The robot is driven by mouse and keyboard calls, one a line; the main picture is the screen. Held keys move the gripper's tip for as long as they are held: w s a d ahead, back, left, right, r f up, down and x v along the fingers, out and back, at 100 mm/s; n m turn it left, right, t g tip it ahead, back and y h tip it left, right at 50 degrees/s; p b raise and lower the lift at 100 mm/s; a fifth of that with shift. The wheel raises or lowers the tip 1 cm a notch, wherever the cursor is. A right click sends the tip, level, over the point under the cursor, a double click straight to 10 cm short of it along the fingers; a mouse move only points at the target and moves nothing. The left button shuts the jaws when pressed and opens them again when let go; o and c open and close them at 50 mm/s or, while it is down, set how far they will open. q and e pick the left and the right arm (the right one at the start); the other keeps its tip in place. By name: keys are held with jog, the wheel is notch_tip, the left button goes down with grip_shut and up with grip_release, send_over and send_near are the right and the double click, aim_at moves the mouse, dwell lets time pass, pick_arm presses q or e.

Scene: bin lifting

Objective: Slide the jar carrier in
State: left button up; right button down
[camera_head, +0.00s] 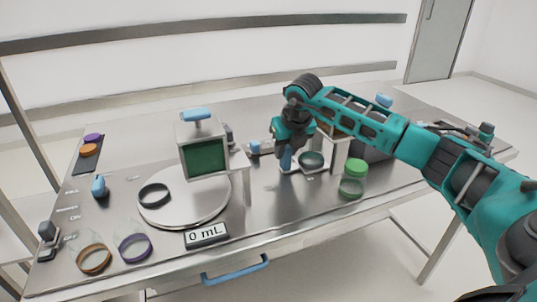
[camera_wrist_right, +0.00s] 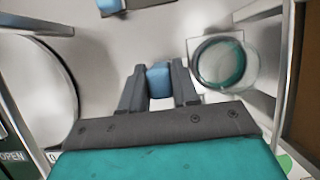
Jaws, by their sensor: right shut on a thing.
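The jar carrier is a small white plate (camera_head: 316,172) with a blue handle (camera_head: 287,160) at its left and a clear round jar (camera_head: 311,160) with a green inside standing on it. In the right wrist view the jar (camera_wrist_right: 222,64) is just right of my fingers, over the white plate. My right gripper (camera_head: 286,149) reaches down from above and is shut on the blue handle, which also shows between the fingertips in the wrist view (camera_wrist_right: 158,79). The fingers partly hide the handle. My left gripper is not in view.
A white stand (camera_head: 246,185) is left of the carrier, and another upright (camera_head: 341,152) is right of it. A boxed device with a green screen (camera_head: 205,158) and a round plate (camera_head: 185,212) are at left.

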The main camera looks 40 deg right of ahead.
jog(key=shift+s+d, duration=0.15)
jog(key=shift+d, duration=0.55)
jog(key=c, duration=0.9)
grip_release()
jog(key=shift+r, duration=0.15)
jog(key=v, duration=1.2)
jog(key=shift+s+a+r, duration=0.1)
jog(key=shift+s+r, duration=0.15)
